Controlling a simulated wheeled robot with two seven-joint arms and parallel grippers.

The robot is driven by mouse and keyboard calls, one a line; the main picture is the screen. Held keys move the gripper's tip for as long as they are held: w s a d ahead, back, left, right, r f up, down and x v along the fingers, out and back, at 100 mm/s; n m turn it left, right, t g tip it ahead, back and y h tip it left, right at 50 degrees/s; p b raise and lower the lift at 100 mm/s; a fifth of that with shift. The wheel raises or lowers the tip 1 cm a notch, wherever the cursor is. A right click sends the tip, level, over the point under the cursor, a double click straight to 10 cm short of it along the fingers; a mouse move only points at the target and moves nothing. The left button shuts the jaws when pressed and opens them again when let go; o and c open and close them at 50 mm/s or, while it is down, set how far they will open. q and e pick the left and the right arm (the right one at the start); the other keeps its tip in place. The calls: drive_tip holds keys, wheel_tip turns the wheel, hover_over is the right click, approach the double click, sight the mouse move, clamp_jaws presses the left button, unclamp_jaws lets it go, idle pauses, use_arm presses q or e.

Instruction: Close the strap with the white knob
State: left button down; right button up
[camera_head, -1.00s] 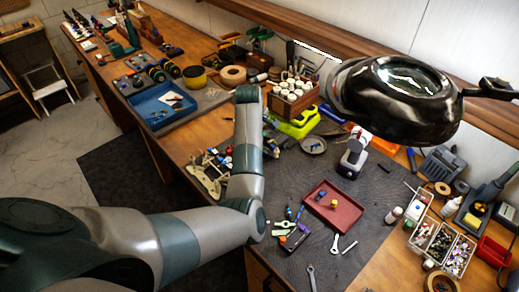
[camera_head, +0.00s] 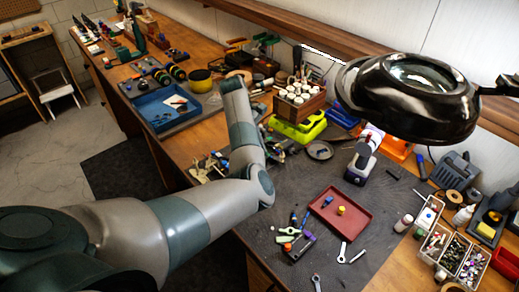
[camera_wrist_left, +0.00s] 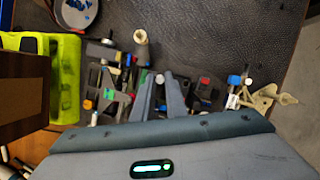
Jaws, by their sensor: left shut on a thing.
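The RC car chassis (camera_wrist_left: 118,88) lies on the dark mat in the left wrist view, a cluster of dark, green and grey parts. In the head view a piece of it (camera_head: 203,169) shows beside my left forearm, which hides the rest. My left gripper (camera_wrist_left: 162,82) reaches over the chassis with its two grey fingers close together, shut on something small. A small white round piece, perhaps the white knob (camera_wrist_left: 159,78), shows at the fingertips. The strap itself cannot be made out. My right gripper is in neither view.
A green-yellow case (camera_wrist_left: 66,75) stands left of the chassis in the wrist view. Pale beige parts (camera_wrist_left: 262,98) lie to its right. In the head view a red tray (camera_head: 340,215) and loose tools lie on the mat. A black lamp (camera_head: 415,95) hangs over the bench.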

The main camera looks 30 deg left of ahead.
use_arm(q)
drive_tip(key=c, duration=1.8)
unclamp_jaws()
drive_tip(key=shift+a, duration=0.1)
drive_tip(key=shift+o, duration=0.2)
drive_tip(key=shift+a+r, duration=0.15)
drive_tip(key=shift+r, duration=0.35)
drive_tip(key=p+v, duration=0.3)
drive_tip(key=v, duration=1.3)
drive_tip(key=shift+s+r, duration=0.15)
